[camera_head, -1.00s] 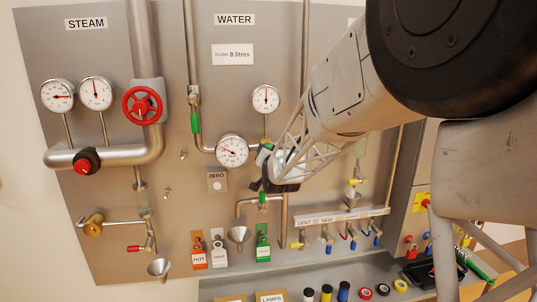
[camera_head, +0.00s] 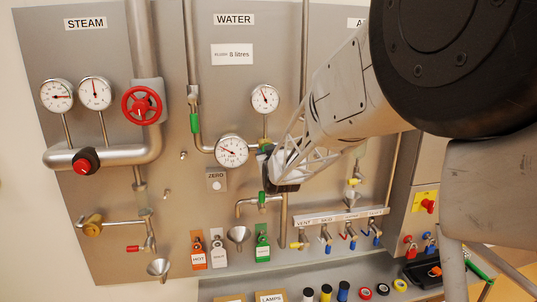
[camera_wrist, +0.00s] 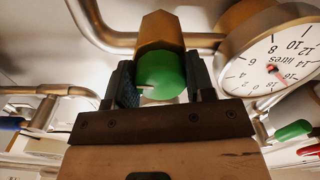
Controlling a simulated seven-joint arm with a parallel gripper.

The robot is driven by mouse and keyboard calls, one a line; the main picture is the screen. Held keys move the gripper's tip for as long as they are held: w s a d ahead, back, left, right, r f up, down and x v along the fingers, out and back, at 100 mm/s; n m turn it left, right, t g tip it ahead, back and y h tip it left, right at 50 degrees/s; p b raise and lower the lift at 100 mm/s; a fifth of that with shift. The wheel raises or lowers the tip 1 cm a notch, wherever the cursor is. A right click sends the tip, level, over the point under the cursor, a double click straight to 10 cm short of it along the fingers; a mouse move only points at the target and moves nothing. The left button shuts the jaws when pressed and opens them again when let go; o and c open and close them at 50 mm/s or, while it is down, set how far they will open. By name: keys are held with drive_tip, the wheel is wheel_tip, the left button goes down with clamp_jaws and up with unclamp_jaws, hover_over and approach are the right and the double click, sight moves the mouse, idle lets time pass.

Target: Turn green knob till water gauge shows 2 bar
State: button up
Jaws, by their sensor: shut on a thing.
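The green knob (camera_wrist: 162,72) sits on a brass valve body in the wrist view, between the two dark fingers of my gripper (camera_wrist: 160,84). The fingers are shut on it from both sides. In the head view my gripper (camera_head: 268,152) covers most of the knob, just right of the lower dial. The upper water gauge (camera_head: 264,98) stands above the knob; its red needle leans up and to the left, but its numbers are too small to read. The lower dial (camera_head: 231,151) is marked in litres, as the wrist view (camera_wrist: 272,62) shows.
A red steam wheel (camera_head: 142,105) and two steam gauges are at the left. A green-handled pipe valve (camera_head: 195,123), a ZERO button plate (camera_head: 216,180) and a funnel (camera_head: 238,235) are near my gripper. My arm hides the upper right of the panel.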

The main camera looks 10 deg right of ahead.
idle(0.4)
drive_tip(key=o, duration=0.9)
drive_tip(key=shift+s, duration=0.1)
drive_tip(key=shift+s, duration=3.85)
drive_tip(key=s+f+g, duration=0.2)
drive_tip(key=s+g, duration=0.3)
drive_tip(key=s, duration=1)
drive_tip(key=s+d+f+m+g, duration=0.1)
drive_tip(key=s+g, duration=0.4)
drive_tip(key=s, duration=0.9)
drive_tip(key=s+f+m+g, duration=0.1)
drive_tip(key=s+f+g, duration=0.2)
drive_tip(key=s, duration=1.2)
drive_tip(key=shift+s+d+g, duration=0.15)
drive_tip(key=shift+s+g, duration=0.15)
drive_tip(key=shift+g, duration=0.9)
